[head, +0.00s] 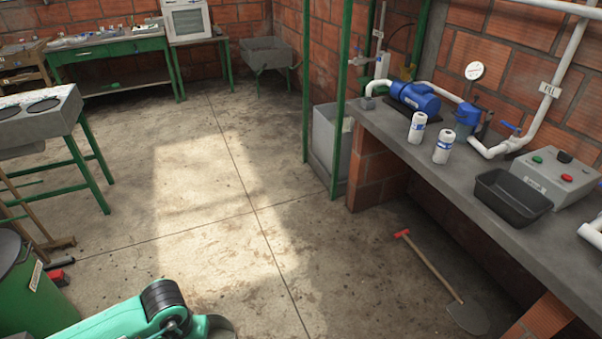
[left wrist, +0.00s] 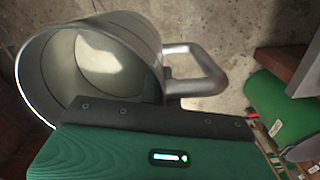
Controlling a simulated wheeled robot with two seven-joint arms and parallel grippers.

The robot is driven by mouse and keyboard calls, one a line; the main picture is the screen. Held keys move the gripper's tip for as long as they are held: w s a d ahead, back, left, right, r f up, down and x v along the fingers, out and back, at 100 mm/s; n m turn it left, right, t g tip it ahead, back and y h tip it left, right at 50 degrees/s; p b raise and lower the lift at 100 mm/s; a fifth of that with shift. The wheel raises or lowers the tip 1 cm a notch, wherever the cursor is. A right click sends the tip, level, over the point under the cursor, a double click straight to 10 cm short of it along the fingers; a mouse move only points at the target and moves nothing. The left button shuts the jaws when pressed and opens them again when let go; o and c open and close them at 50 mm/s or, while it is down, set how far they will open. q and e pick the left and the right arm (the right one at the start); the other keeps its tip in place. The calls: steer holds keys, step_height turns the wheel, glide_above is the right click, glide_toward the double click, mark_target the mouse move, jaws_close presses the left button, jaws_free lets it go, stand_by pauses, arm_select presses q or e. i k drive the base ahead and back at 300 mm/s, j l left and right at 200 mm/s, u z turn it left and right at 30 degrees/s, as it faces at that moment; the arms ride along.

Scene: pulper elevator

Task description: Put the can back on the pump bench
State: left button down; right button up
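In the left wrist view a grey metal can (left wrist: 40,75) with an open mouth and a side handle (left wrist: 215,72) sits close in front of my left gripper (left wrist: 155,113). Its inside looks empty. The pump bench (head: 385,122) runs along the right wall in the head view. My right gripper is in neither view.
On the bench stand a blue pump (head: 415,97), two white bottles (head: 417,127) (head: 443,146), a black tray (head: 512,197) and a grey control box (head: 556,178). A shovel (head: 430,265) lies on the floor before it. A green drum (head: 40,300) stands at left. The middle floor is clear.

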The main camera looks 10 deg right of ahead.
mark_target(385, 119)
steer(key=i+z, duration=0.2)
steer(key=i, duration=0.25)
steer(key=i+j+z, duration=0.15)
steer(key=i, duration=0.3)
steer(key=i+j+z, duration=0.2)
steer(key=i, duration=0.25)
steer(key=i+j+z, duration=0.2)
steer(key=i+z, duration=0.3)
steer(key=i+j+z, duration=0.25)
steer(key=z, duration=0.2)
steer(key=i+j+z, duration=0.25)
steer(key=j+z, duration=0.25)
